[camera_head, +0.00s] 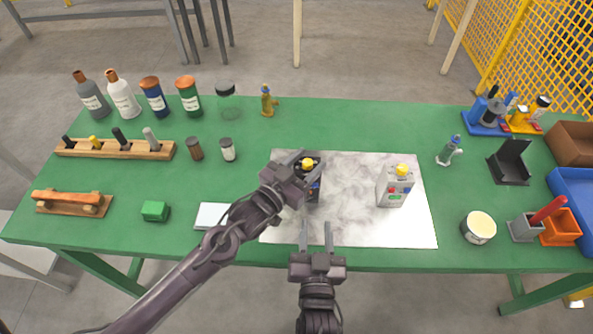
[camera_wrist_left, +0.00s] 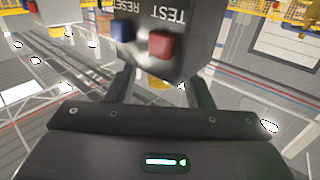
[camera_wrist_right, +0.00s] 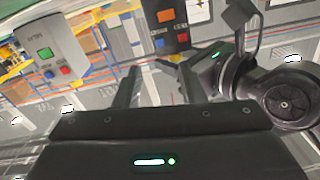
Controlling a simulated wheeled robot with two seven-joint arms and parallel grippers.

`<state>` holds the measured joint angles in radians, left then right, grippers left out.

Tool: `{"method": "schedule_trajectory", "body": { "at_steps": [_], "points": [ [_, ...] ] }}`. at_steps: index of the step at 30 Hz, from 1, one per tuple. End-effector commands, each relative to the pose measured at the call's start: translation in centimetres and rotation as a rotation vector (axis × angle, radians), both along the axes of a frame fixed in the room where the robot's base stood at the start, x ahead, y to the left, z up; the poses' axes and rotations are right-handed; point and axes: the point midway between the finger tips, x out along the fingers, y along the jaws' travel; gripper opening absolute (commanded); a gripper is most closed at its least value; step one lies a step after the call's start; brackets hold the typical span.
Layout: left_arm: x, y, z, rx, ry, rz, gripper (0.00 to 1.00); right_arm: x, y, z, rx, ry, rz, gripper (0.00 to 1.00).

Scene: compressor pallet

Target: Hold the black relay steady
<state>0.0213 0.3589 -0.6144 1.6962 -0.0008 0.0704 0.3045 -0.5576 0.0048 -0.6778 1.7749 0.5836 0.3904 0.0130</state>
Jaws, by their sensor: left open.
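The black relay (camera_head: 314,188), with a yellow knob on top, stands on the left part of the marbled mat. My left gripper (camera_head: 301,168) is open at its upper left side. In the left wrist view the relay (camera_wrist_left: 155,28) fills the top, with blue and red buttons marked RESET and TEST, in front of the parted fingers (camera_wrist_left: 160,88); contact is unclear. My right gripper (camera_head: 317,233) is open and empty at the mat's front edge, fingers pointing toward the relay. The right wrist view shows the relay (camera_wrist_right: 165,28) ahead, apart from the fingers (camera_wrist_right: 158,82).
A light grey relay (camera_head: 394,187) stands on the mat (camera_head: 350,215) to the right. A white pad (camera_head: 211,216) and green block (camera_head: 155,211) lie left. A round tin (camera_head: 479,227) stands right. Bottles line the back left; bins and holders crowd the right end.

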Motion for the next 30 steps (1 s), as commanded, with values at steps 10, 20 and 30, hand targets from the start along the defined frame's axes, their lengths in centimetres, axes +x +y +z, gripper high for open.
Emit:
{"method": "schedule_trajectory", "body": {
  "at_steps": [10,20,30],
  "points": [
    [0.47,-0.34,0.00,0.001,0.000,0.000,0.47,0.00,0.00,0.00,0.000,0.000,0.000,0.36],
    [0.46,-0.32,0.01,0.001,0.000,0.000,0.06,0.00,0.00,0.00,0.000,0.000,0.000,0.36],
    [0.46,-0.31,0.01,0.001,0.000,0.000,0.00,0.00,0.00,0.00,0.000,0.000,0.000,0.09]
  ]
}}
